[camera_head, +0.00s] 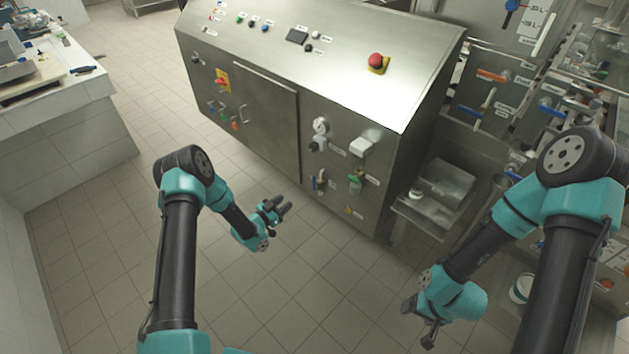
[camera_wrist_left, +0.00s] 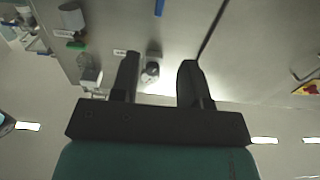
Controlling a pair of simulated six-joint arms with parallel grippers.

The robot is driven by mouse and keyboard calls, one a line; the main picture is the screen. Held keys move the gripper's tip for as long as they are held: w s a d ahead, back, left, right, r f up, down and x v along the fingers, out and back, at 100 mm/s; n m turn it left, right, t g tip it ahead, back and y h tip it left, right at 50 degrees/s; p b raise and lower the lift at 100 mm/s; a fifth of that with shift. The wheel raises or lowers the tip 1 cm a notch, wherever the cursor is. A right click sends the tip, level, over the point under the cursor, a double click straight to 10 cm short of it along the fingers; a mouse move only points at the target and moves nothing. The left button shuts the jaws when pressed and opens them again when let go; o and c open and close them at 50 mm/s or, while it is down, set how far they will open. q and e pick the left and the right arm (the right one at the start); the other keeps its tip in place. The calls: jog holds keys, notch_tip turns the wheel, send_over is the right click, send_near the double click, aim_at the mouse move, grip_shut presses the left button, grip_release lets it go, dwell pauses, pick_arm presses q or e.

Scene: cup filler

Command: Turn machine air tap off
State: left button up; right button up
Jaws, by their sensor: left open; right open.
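The steel machine (camera_head: 345,105) carries several taps and valves on its front; their labels are too small to read, so I cannot tell which is the air tap. In the left wrist view there is a blue handle (camera_wrist_left: 159,7) at the top edge and a green part (camera_wrist_left: 77,45) at upper left. My right gripper (camera_head: 416,322) is open and empty, low on the right.
A round gauge (camera_head: 320,126) and a white box (camera_head: 361,146) sit above the taps. A red emergency button (camera_head: 376,60) is on the sloped top. A steel tray (camera_head: 440,187) stands right of the machine. The tiled floor (camera_head: 130,250) is clear.

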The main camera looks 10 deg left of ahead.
aim_at(314, 180)
pick_arm(q)
jog(key=shift+d, duration=0.1)
jog(key=x, duration=1.7)
jog(key=shift+w, duration=0.2)
grip_shut()
